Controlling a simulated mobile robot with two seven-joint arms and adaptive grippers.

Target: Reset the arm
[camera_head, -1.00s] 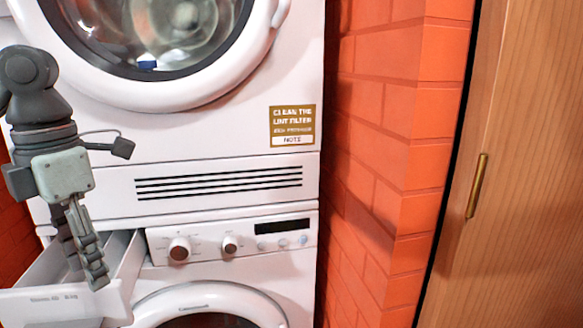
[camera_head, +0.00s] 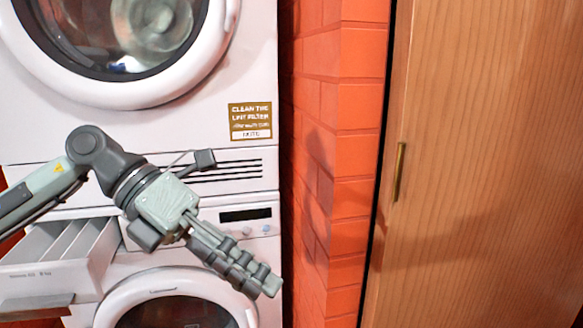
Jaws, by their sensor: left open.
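My left arm comes in from the left edge, across the front of the stacked laundry machines. Its gripper (camera_head: 262,280) is open and empty, with the fingers pointing down and to the right. It is in front of the lower machine's control panel and the upper right of its round door (camera_head: 112,300). The fingers are seen nearly side-on, so the gap between them is hard to see. The gripper is to the right of the pulled-out detergent drawer (camera_head: 88,270) and apart from it. My right gripper is not in view.
The upper machine (camera_head: 255,70) has a round glass door and a lint filter label (camera_head: 250,121). An orange brick wall (camera_head: 335,150) stands right of the machines. A wooden door (camera_head: 490,120) with a brass handle (camera_head: 399,172) is at the right.

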